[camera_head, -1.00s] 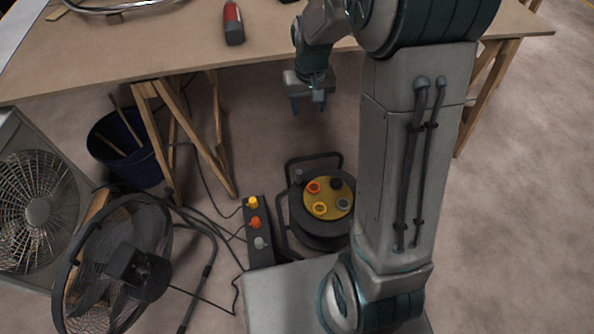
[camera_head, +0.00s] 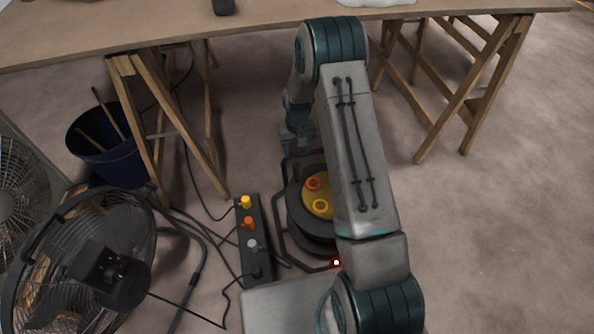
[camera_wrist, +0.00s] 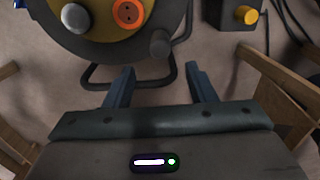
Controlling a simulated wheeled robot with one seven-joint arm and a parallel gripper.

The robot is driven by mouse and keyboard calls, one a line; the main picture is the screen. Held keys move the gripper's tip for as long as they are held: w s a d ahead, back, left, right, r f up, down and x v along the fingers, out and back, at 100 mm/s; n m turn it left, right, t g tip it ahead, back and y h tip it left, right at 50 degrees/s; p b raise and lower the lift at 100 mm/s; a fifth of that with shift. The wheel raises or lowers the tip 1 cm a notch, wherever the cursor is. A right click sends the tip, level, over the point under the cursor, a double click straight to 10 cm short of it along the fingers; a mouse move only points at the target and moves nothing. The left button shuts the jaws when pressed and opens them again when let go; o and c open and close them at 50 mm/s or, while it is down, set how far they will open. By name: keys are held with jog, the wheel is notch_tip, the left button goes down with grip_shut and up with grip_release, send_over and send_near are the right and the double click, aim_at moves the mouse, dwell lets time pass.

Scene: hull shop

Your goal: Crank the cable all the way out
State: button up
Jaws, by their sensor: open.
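The cable reel (camera_head: 308,232) is a black drum in a tubular stand on the floor, partly behind my arm in the head view. Its yellow face (camera_head: 309,197) carries orange and yellow sockets. In the wrist view the yellow face (camera_wrist: 95,50) fills the top left, and a dark grey knob (camera_wrist: 160,42), seemingly the crank handle, sits at its rim. My gripper (camera_wrist: 162,82) is open and empty, its fingers apart and short of the knob. In the head view my gripper (camera_head: 297,145) is small and dark at the reel's far side, partly hidden. How much cable is wound cannot be told.
A power strip (camera_head: 252,240) with plugs and cords lies left of the reel. A floor fan (camera_head: 105,265) and a blue bucket (camera_head: 108,150) stand farther left. The workbench (camera_head: 150,40) on wooden trestles (camera_head: 180,125) stands behind. The floor at right is clear.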

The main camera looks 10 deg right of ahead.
aim_at(297, 165)
notch_tip(297, 165, down, 10)
jog(key=b, duration=0.3)
jog(key=shift+f, duration=0.15)
grip_shut()
